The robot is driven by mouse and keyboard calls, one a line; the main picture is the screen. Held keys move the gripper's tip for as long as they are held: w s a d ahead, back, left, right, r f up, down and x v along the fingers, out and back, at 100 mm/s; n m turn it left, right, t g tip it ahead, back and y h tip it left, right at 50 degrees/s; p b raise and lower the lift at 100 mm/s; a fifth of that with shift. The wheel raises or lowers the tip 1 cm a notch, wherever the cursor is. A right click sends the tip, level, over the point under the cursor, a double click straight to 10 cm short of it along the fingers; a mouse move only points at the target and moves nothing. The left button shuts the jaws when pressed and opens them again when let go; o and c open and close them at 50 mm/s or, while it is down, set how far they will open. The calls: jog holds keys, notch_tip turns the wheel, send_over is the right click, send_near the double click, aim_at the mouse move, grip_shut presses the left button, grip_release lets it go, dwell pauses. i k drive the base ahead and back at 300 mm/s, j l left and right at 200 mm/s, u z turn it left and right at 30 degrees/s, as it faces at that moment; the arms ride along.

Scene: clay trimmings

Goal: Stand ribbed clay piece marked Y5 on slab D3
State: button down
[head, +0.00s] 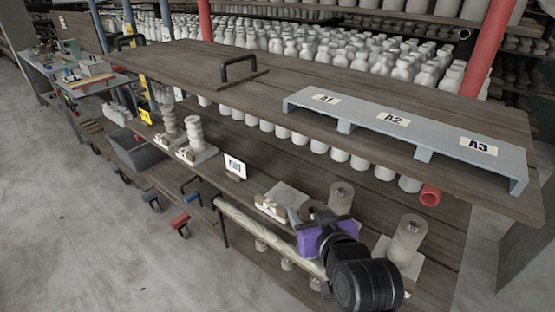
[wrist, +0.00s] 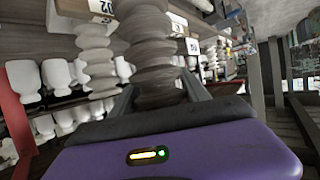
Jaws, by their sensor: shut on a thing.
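My gripper (head: 302,222), with a purple body, is over the lower shelf at the front right. In the wrist view its dark fingers (wrist: 158,95) are shut on a grey ribbed clay piece (wrist: 150,50). No Y5 mark shows on it, and I cannot make the piece out clearly in the head view. A pale slab (head: 288,195) with a white label lies just beyond the fingertips with nothing standing on it; its label is too small to read there. Another, paler ribbed piece (wrist: 95,62) stands beside a D2 label in the wrist view.
Two ribbed pieces stand on slabs farther left, one here (head: 195,133). Grey cylinders (head: 341,198) (head: 408,240) stand close behind and right of my gripper. A small sign (head: 235,167) stands left of the bare slab. The upper shelf with a raised grey rack (head: 345,125) overhangs behind.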

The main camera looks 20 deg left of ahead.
aim_at(284, 197)
jog(key=i+j, duration=0.7)
